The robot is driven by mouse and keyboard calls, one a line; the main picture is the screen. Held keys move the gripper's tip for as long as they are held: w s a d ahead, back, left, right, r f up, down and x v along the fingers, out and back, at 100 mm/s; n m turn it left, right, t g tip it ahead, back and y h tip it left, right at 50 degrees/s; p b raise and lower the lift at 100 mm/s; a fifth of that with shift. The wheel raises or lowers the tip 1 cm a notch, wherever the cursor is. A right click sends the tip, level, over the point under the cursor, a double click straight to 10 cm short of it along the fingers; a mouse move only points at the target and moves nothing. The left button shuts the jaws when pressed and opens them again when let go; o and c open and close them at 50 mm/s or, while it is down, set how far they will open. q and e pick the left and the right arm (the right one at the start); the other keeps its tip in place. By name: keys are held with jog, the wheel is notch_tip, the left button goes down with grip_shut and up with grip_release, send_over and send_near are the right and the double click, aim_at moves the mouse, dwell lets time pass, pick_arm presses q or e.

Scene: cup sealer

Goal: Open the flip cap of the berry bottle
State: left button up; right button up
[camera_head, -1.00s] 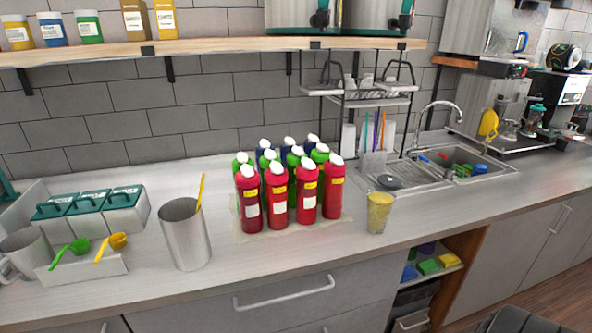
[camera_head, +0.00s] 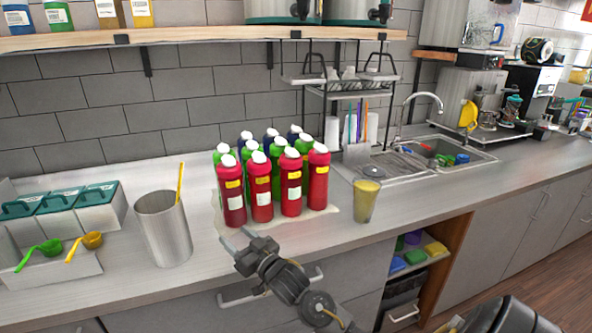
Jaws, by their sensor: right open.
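Several red bottles with white caps and yellow labels stand upright in the front row of a bottle group; they look like the berry ones, but the labels are too small to read. The leftmost red bottle (camera_head: 232,205) is closest to my right gripper (camera_head: 236,239). Another red bottle (camera_head: 318,185) stands at the right end of the row. The white cap (camera_head: 228,160) of the leftmost one looks closed. My right gripper is open and empty, in front of and below the leftmost bottle, near the counter's front edge, touching no bottle. My left gripper is out of view.
Green (camera_head: 221,152) and dark blue bottles stand close behind the red ones. A steel cup (camera_head: 163,230) with a yellow stick stands left, a filled glass (camera_head: 365,202) right. A shelf (camera_head: 200,40) hangs above. Counter between steel cup and bottles is clear.

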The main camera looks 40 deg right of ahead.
jog(key=d+r+m+t+h, duration=0.2)
jog(key=d+r+h, duration=0.35)
jog(key=d, duration=0.75)
jog(key=m+h, duration=0.2)
jog(key=h, duration=0.2)
send_near(296, 158)
jog(key=p+x, duration=0.3)
jog(key=x, duration=0.6)
jog(key=shift+w+d+r, duration=0.1)
jog(key=shift+w+r, duration=0.1)
jog(key=shift+w+d+r, duration=0.1)
jog(key=shift+w+d, duration=0.05)
jog(key=shift+w, duration=0.25)
grip_shut()
